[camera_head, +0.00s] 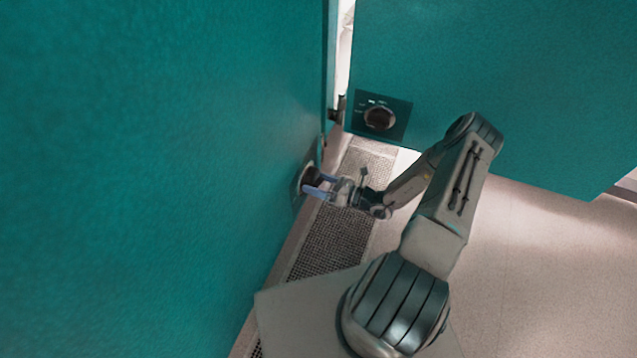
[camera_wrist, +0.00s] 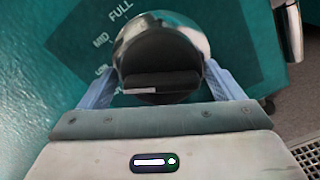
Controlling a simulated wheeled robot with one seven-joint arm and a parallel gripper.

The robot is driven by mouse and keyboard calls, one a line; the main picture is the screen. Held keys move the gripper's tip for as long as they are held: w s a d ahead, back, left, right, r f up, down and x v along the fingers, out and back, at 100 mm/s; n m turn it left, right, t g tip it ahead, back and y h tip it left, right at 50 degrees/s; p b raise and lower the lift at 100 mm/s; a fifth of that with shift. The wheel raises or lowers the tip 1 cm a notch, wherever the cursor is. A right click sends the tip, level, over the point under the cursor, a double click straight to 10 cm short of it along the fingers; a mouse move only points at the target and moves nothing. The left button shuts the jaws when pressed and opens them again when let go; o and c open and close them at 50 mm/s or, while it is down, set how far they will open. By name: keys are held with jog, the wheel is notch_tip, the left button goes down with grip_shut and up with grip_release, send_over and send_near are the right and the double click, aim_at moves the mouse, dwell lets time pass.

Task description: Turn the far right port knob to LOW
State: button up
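In the head view, a dark knob (camera_head: 311,179) on the teal panel at left is partly hidden by my gripper (camera_head: 313,184). The wrist view shows this black knob (camera_wrist: 160,62) with a silver rim and a raised bar lying roughly level across it. The labels FULL and MID show at its upper left, with a third, unclear label below. My gripper (camera_wrist: 165,85) has one blue-grey finger on each side of the knob, close to its rim. Whether both fingers press on it is unclear. A second dark knob (camera_head: 379,118) sits on the facing teal panel, apart from my gripper.
A grated strip (camera_head: 335,235) runs along the floor beside the left panel. The facing teal panel (camera_head: 500,80) stands beyond my arm. A narrow bright gap separates the two panels. The pale floor (camera_head: 540,280) at right is clear.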

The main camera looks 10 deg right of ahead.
jog(key=shift+d, duration=0.15)
jog(key=p+v, duration=0.2)
jog(key=v, duration=1.1)
jog(key=shift+s+d+p, duration=0.2)
jog(key=shift+s+p, duration=0.05)
jog(key=shift+p, duration=0.15)
jog(key=a+r+n+g+h+p, duration=0.3)
jog(key=r+n+g+p, duration=0.5)
jog(key=r, duration=1.1)
jog(key=a+r+n+g+h+p, duration=0.25)
jog(key=r+n+g+p, duration=0.5)
jog(key=r, duration=1.15)
jog(key=s+a+r+n+t+h+p, duration=0.1)
jog(key=s+r+n+t+h+p, duration=0.1)
jog(key=r, duration=0.9)
jog(key=s+a+r+n+t+h+p, duration=0.2)
jog(key=s+r+n+p, duration=0.4)
jog(key=r, duration=0.5)
jog(key=s+a+r+n+t+h+p, duration=0.2)
jog(key=s+r+n+t+h+p, duration=0.1)
jog(key=r, duration=0.9)
jog(key=s+n+h+p, duration=0.1)
jog(key=n+h+p, duration=0.1)
jog(key=n+p, duration=0.1)
jog(key=shift+s+n+t, duration=0.3)
jog(key=shift+n+t, duration=0.05)
jog(key=shift+n, duration=0.4)
